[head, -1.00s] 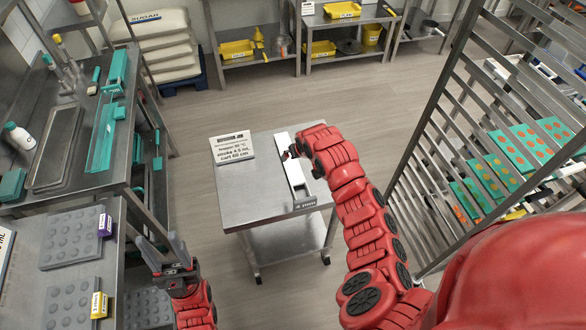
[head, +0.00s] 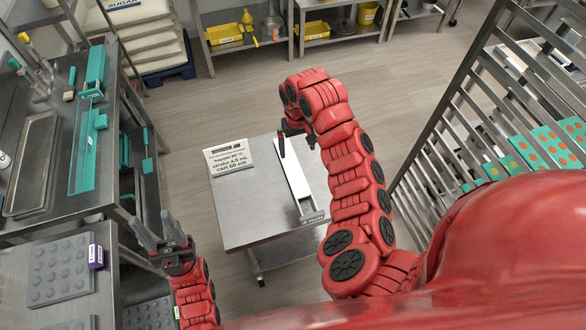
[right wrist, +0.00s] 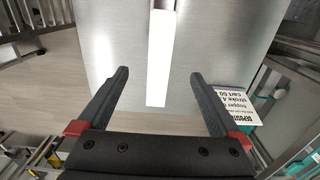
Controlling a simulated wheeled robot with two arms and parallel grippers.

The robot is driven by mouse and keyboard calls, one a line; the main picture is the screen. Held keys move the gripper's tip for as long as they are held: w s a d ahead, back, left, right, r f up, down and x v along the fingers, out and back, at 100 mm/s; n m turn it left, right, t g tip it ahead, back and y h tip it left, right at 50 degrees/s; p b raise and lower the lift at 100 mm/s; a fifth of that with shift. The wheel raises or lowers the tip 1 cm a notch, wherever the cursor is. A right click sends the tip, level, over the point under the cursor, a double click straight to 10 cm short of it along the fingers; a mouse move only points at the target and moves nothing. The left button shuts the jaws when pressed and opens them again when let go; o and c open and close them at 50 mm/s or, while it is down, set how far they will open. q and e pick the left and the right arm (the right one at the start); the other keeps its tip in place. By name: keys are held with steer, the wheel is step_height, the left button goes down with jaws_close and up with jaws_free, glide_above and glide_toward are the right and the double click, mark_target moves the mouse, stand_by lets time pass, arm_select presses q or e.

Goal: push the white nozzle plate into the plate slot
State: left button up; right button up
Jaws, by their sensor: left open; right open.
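The white nozzle plate (head: 297,178) lies flat on the top of a small steel cart. Its near end meets a grey end piece labelled "4 mm" (head: 313,218). My right gripper (head: 296,141) is open above the plate's far end. In the right wrist view the white plate (right wrist: 160,60) runs between the two spread fingers of the right gripper (right wrist: 160,73), apart from both. I cannot make out a plate slot for certain. My left gripper (head: 152,219) is open and empty, well left of the cart.
The steel cart top (head: 250,215) is clear left of the plate, apart from a printed sign (head: 228,158) at the back left. A left bench holds teal parts (head: 88,145), and a dimpled grey mould (head: 62,268) lies in front. A tall rack (head: 470,110) stands at right.

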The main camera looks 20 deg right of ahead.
steer(key=b, duration=0.6)
glide_above(296, 178)
step_height(296, 178, down, 12)
steer(key=shift+s+d+r, duration=0.1)
steer(key=shift+r, duration=0.15)
steer(key=shift+f+p, duration=0.35)
steer(key=shift+p, duration=0.35)
step_height(296, 178, down, 4)
steer(key=shift+r+p, duration=0.15)
steer(key=shift+p, duration=0.85)
steer(key=shift+f, duration=0.45)
jaws_close()
steer(key=shift+r, duration=0.15)
